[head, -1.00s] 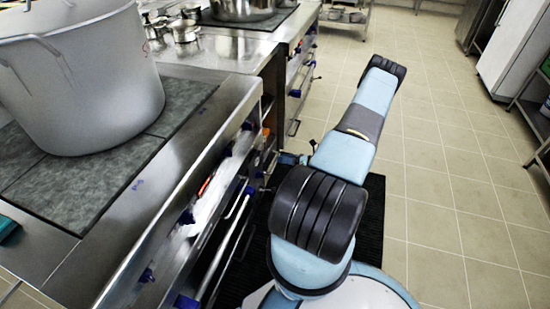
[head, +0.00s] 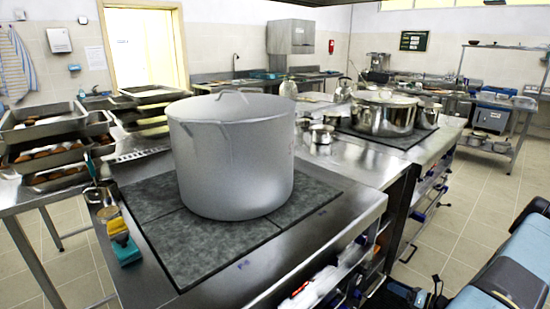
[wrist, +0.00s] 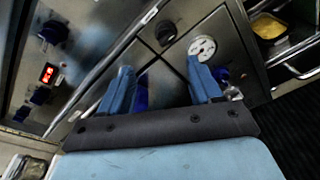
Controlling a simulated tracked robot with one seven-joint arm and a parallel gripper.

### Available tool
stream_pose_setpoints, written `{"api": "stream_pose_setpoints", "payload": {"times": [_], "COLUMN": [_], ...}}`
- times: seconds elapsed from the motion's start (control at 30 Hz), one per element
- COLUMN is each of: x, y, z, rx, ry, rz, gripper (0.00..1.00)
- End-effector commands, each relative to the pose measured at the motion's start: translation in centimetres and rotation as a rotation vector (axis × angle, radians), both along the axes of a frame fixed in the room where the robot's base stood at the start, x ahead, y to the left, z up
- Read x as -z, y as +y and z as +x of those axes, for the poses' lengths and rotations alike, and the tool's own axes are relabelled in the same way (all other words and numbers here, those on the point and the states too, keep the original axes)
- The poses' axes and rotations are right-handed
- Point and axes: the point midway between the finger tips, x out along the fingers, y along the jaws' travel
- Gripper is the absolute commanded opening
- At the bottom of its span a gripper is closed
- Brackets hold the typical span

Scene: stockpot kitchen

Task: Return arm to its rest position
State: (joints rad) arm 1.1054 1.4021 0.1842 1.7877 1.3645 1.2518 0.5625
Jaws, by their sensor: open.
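My gripper (wrist: 160,88) shows in the wrist view with its two blue fingers spread apart and nothing between them. Beyond the fingers is the steel front of a kitchen unit with dark knobs (wrist: 166,32) and a round white dial (wrist: 202,48). In the head view, my light-blue arm (head: 515,262) shows only in part at the lower right edge, beside the steel counter. I cannot make out the gripper fingers in the head view.
A large lidded stockpot (head: 232,160) stands on the dark cooktop (head: 155,200). A smaller steel pot (head: 383,115) stands further back. Stacked trays (head: 40,130) are at the left. Tiled floor (head: 480,185) is open at the right. A red lit display (wrist: 48,73) shows in the wrist view.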

Motion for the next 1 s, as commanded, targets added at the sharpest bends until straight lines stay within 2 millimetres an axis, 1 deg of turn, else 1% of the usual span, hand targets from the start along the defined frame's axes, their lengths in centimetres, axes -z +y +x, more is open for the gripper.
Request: {"api": "stream_pose_setpoints", "payload": {"times": [0.03, 0.2, 0.37, 0.5, 0.73, 1.0], "x": [-1.4, -6.2, -10.8, -14.8, -21.1, -28.1], "y": [0.1, 1.4, 3.0, 4.6, 7.5, 11.3], "z": [0.6, 1.9, 2.9, 3.6, 4.0, 3.5], "rx": [-0.034, -0.172, -0.305, -0.422, -0.606, -0.815], "ry": [-0.012, -0.054, -0.097, -0.139, -0.213, -0.308], "rz": [-0.03, -0.149, -0.263, -0.362, -0.526, -0.715], "gripper": [0.64, 0.64, 0.64, 0.64, 0.64, 0.64]}}
